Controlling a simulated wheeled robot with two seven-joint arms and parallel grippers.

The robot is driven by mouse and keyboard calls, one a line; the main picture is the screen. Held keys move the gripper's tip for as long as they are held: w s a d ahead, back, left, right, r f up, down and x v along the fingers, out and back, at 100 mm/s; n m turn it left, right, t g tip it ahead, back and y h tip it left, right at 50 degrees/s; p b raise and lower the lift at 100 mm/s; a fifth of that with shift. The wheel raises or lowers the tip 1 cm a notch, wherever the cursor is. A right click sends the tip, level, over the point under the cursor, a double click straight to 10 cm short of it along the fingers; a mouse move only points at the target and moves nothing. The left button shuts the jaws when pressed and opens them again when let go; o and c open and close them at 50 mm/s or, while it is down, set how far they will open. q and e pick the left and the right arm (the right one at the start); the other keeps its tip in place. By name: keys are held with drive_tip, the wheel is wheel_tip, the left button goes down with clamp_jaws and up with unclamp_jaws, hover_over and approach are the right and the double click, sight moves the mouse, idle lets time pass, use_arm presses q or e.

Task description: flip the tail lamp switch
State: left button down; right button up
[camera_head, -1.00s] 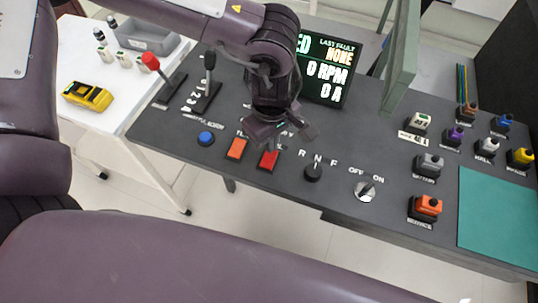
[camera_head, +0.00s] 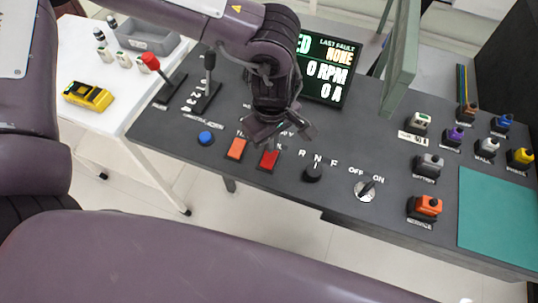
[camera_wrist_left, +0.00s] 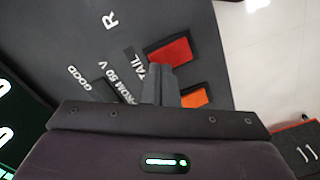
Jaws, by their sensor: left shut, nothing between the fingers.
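The tail lamp switch is a red rocker (camera_head: 269,159) on the dark console in the head view. In the left wrist view the red rocker (camera_wrist_left: 170,51) sits beside the printed word TAIL. My left gripper (camera_head: 271,143) is shut and empty, pointing down at the switch's far edge. In the left wrist view its closed fingertips (camera_wrist_left: 160,72) overlap the near edge of the red rocker; I cannot tell whether they touch it. My right gripper is not in view.
An orange rocker (camera_head: 236,148) and a blue button (camera_head: 205,138) lie left of the red one. A black R-N-F knob (camera_head: 313,172) and an OFF-ON key switch (camera_head: 365,191) stand to the right. A display (camera_head: 327,75) rises behind.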

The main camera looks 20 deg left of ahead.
use_arm(q)
drive_tip(key=shift+f+b, duration=0.75)
drive_tip(key=shift+f, duration=0.2)
idle(0.4)
drive_tip(key=shift+r+p, duration=2.8)
drive_tip(key=shift+r, duration=0.75)
